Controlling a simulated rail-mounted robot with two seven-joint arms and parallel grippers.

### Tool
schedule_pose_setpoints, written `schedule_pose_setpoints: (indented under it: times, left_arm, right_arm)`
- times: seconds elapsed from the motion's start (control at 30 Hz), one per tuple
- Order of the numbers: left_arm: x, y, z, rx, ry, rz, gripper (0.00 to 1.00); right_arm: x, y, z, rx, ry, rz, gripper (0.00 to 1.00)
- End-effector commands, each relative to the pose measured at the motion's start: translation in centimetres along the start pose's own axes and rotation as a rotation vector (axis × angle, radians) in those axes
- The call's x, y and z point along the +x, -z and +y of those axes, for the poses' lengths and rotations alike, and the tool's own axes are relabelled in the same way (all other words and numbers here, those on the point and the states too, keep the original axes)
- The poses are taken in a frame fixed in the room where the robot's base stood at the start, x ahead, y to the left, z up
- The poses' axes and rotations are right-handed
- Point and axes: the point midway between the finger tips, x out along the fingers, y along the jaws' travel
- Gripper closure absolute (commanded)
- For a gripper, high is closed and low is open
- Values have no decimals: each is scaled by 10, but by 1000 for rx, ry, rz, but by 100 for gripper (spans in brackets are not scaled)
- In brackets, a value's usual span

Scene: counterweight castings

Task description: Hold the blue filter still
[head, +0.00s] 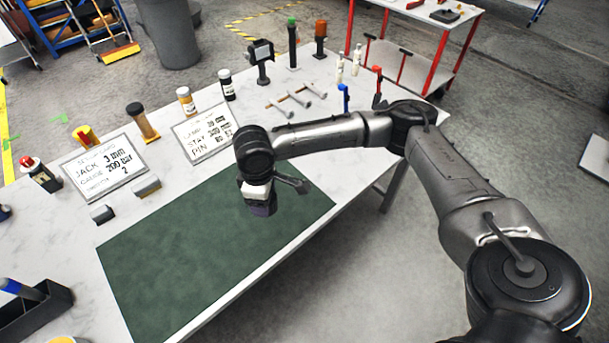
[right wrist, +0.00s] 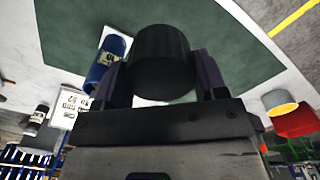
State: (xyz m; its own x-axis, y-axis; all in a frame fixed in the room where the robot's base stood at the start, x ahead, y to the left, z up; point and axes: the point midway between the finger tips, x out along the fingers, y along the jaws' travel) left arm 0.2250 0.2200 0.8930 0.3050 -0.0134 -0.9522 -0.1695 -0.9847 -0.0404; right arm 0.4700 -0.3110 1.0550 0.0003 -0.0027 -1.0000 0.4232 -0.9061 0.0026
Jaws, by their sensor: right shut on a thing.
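My right gripper (head: 260,205) is over the back right part of the green mat (head: 190,260), pointing down. In the right wrist view its fingers (right wrist: 163,85) are shut on a dark, nearly black cylinder (right wrist: 163,55). A blue cylinder with a pale label (right wrist: 107,62) shows past the left finger, partly covered by it. It looks like the blue filter, outside the jaws. I cannot tell whether it touches the finger. In the head view both cylinders are hidden by my right arm and gripper. My left gripper is not in view.
Two printed cards (head: 103,167) (head: 206,131) stand behind the mat. Several bottles and tools line the table's back, including a red and yellow piece (head: 85,137) and a black-capped amber cylinder (head: 141,122). A dark box (head: 35,310) is at front left. Most of the mat is bare.

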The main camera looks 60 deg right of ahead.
Motion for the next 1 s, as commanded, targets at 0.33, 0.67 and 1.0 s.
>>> schedule_pose_setpoints:
  times: [0.33, 0.67, 1.0]
  left_arm:
    - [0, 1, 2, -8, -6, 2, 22]
    - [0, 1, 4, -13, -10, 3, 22]
    - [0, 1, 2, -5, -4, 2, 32]
  right_arm:
    - [-75, 58, -75, 333, -1, 4, 57]
    - [-95, 66, -92, 438, 2, 0, 57]
    - [-94, 66, -92, 439, 3, 0, 57]
